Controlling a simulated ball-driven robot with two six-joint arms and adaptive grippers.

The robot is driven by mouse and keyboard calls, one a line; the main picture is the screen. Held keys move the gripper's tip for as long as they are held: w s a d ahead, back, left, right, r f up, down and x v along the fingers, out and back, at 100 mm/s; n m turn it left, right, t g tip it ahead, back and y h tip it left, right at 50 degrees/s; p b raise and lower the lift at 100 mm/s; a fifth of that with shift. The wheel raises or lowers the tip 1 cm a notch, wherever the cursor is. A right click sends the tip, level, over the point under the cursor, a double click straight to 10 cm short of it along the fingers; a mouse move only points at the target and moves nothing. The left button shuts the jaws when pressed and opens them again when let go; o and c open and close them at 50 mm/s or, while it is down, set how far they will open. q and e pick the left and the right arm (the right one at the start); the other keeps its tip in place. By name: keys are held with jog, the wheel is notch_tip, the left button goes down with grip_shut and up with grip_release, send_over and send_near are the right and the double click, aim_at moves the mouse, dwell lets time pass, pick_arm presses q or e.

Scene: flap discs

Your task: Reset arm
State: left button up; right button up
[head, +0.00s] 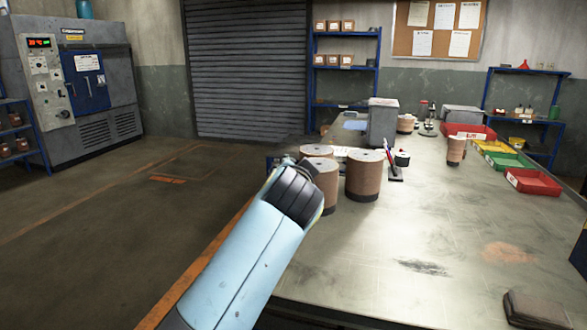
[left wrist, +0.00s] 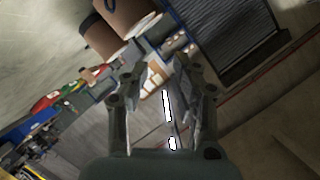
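My left arm (head: 258,250) reaches in from the bottom of the head view, toward the near-left edge of the table. Its dark wrist joint (head: 293,195) is beside brown cylindrical stacks (head: 364,178), and the fingers are hidden there. In the left wrist view my left gripper (left wrist: 163,78) has its two fingers spread apart. Nothing is clearly held between them. Brown stacks (left wrist: 128,14) show beyond the fingers in that view, tilted by the camera angle. My right gripper is not in view.
The table (head: 440,235) is mostly clear at the front. A grey box (head: 383,123), a red-handled tool (head: 393,165) and red (head: 533,182), green and yellow trays stand farther back. A dark block (head: 535,308) lies at the near right. Open floor (head: 110,240) lies left.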

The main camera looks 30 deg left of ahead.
pick_arm(q)
jog(key=shift+r, duration=1.1)
